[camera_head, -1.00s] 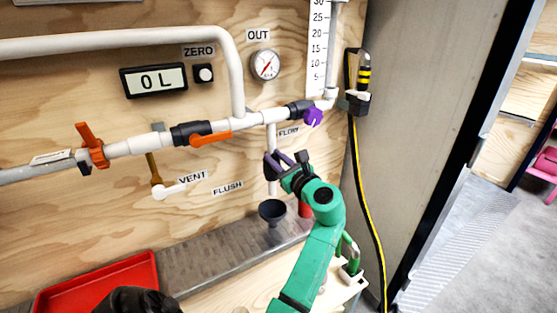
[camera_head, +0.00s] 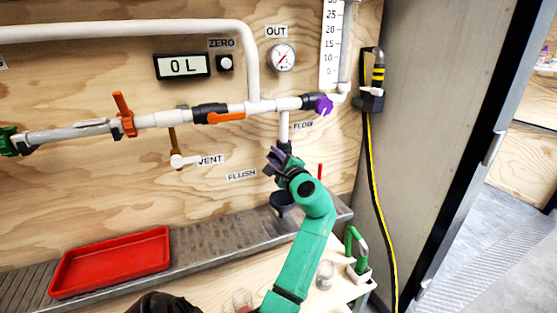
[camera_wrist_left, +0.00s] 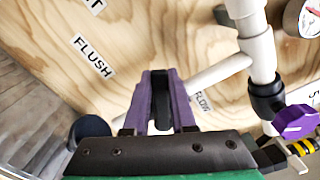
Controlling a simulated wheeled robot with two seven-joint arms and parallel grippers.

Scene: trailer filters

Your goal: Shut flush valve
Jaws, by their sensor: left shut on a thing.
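The flush valve sits on the short white vertical pipe (camera_head: 284,126) below the main line, above the FLUSH label (camera_head: 241,176). Its black body (camera_head: 285,147) shows just above my fingers. My left gripper (camera_head: 274,157), with purple fingers on a green arm, is at this valve. In the left wrist view the fingers (camera_wrist_left: 161,100) are shut on a dark handle (camera_wrist_left: 161,112) between them. The FLUSH label (camera_wrist_left: 93,56) is to the left there. The gripper hides most of the valve, so the handle's angle is hard to tell. My right gripper is not clearly visible.
A dark funnel (camera_head: 281,203) stands below the valve. A purple knob (camera_head: 322,104) is close by at upper right; an orange-handled valve (camera_head: 227,117) and the vent valve (camera_head: 185,161) are to the left. A red tray (camera_head: 113,262) lies on the grey ledge. A black-yellow cable (camera_head: 378,200) hangs at right.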

